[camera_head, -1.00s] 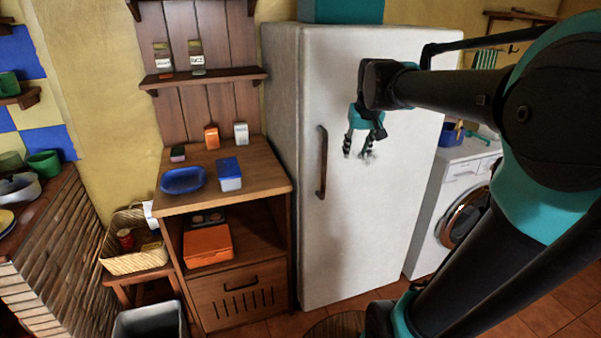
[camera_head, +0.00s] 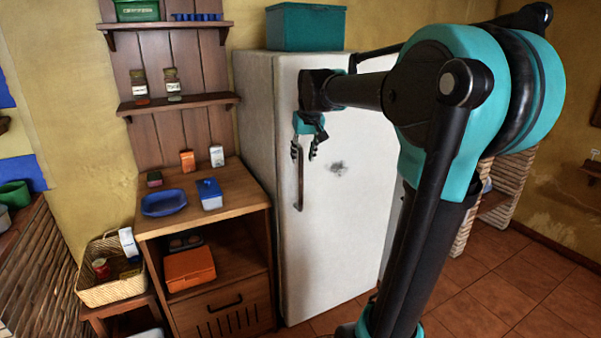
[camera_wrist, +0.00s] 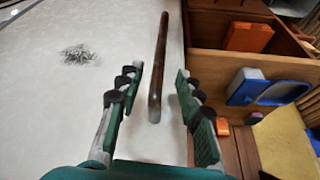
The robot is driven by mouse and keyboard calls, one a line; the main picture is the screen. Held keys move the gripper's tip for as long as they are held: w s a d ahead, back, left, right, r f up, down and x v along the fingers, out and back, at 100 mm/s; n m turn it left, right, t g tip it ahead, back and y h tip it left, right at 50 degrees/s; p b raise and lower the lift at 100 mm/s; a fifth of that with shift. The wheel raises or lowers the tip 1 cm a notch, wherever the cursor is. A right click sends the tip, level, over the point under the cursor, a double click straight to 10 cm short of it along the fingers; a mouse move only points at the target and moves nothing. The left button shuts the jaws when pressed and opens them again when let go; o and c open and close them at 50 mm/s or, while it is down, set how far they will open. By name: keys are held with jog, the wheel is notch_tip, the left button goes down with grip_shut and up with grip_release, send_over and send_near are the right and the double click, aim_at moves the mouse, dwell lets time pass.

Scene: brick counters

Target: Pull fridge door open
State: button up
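The white fridge (camera_head: 345,220) stands in the middle of the head view with its door closed. Its brown vertical handle (camera_head: 300,180) is on the door's left side. My gripper (camera_head: 304,154) is at the handle's upper end in the head view. In the wrist view my gripper (camera_wrist: 160,95) is open, with one finger on each side of the handle (camera_wrist: 158,60). The handle's near end lies between the fingers, with a gap on both sides. I cannot tell how far the fingertips are from the door surface. A grey scuff mark (camera_wrist: 78,54) shows on the door.
A wooden cabinet (camera_head: 255,200) stands close to the fridge's left, bearing a blue bowl (camera_head: 164,203) and a blue-and-white box (camera_head: 209,194). A teal box (camera_head: 305,27) sits on the fridge. Tiled floor (camera_head: 500,290) is open at the right.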

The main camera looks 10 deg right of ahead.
aim_at(302, 166)
jog(key=x, duration=0.8)
grip_shut()
